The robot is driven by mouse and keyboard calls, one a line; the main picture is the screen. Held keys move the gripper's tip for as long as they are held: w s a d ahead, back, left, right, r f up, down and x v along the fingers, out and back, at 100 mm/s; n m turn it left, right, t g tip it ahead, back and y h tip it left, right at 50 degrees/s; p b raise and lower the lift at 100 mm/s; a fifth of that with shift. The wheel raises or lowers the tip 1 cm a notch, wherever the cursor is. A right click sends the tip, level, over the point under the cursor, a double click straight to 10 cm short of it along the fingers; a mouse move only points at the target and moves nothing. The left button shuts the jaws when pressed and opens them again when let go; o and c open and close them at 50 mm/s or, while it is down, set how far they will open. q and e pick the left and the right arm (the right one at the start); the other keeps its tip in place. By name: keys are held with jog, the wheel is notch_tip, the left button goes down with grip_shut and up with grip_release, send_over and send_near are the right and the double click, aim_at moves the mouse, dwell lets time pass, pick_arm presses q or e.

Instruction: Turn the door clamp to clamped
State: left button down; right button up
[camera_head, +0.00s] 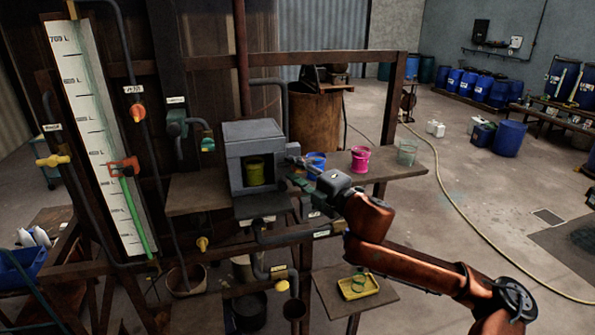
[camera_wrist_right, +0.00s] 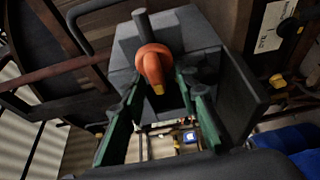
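The door clamp (camera_wrist_right: 152,62) shows in the right wrist view as an orange knob with a yellow tip, in front of a dark grey post on a grey box. The grey box (camera_head: 251,132) stands on the bench in the head view, its front open, with a yellow-green cup (camera_head: 255,172) inside. My right gripper (camera_head: 300,172) is at the box's right side. In the wrist view its green fingers are spread, one on each side of the orange knob; I cannot tell whether they touch it. The clamp is not clearly visible in the head view. My left gripper is out of view.
A blue cup (camera_head: 316,164), a magenta cup (camera_head: 360,160) and a clear beaker (camera_head: 407,152) stand on the shelf right of the box. Pipes with orange and yellow valve handles are at left. A yellow tray (camera_head: 358,287) lies below my right arm.

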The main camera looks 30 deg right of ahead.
jog(key=shift+s+a, duration=0.1)
jog(key=shift+s, duration=0.45)
jog(key=s+d, duration=0.2)
jog(key=s, duration=0.8)
jog(key=shift+s+d, duration=0.15)
jog(key=shift+s, duration=0.2)
